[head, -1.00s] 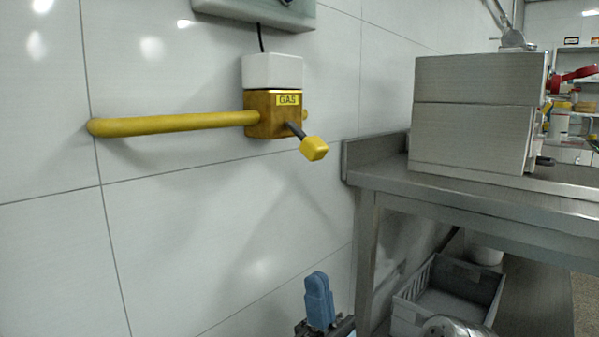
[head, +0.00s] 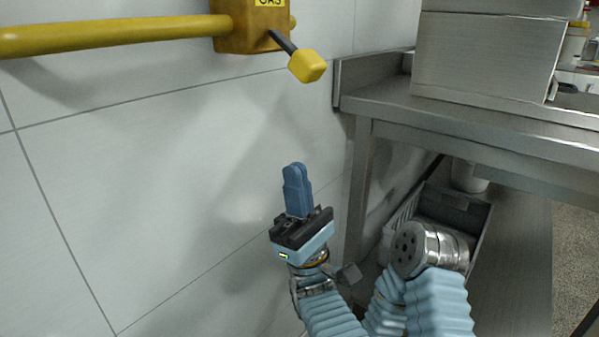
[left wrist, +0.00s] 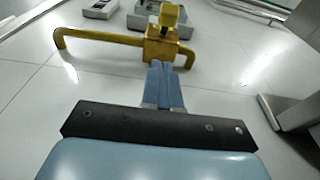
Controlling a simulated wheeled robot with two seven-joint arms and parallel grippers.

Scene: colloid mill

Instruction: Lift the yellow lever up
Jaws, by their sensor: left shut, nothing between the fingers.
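The yellow lever (head: 307,65) has a yellow block tip on a dark stem. It slants down and right from the yellow gas valve box (head: 236,28) on the wall. My left gripper (head: 295,172) is shut and empty, its blue fingers pointing up. It appears below the lever in the head view, apart from it. In the left wrist view, the closed fingers (left wrist: 164,70) point toward the valve box (left wrist: 160,50), with the lever's yellow tip (left wrist: 169,14) beyond them. The fingers overlap the box's lower edge there. My right gripper is not seen.
A yellow pipe (head: 110,36) runs left from the valve box along the white tiled wall. A steel table (head: 450,115) with stacked grey boxes (head: 485,55) stands at the right. A grey crate (head: 480,215) is under it. The wall below the valve is clear.

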